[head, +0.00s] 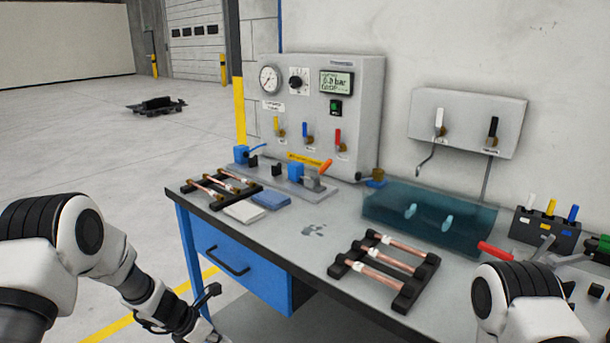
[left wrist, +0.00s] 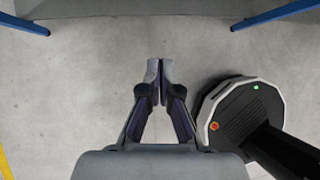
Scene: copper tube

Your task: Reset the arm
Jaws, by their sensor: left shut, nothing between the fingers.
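My left gripper (head: 209,293) hangs in front of the workbench (head: 330,265), beside its left front leg and below the tabletop. In the left wrist view the left gripper (left wrist: 160,66) points at the bare floor, its fingers together with nothing between them. My right arm (head: 520,300) shows at the lower right of the head view, but its gripper is not seen. Copper tubes (head: 385,262) lie on a black rack at the bench's front. More copper tubes (head: 222,184) lie on another black rack at the bench's left end.
A grey test panel (head: 360,120) with a gauge, display and several valves stands at the back of the bench. A teal transparent box (head: 430,218) and a tool holder (head: 545,230) stand to its right. A blue drawer (head: 240,265) hangs under the bench. Floor is open at left.

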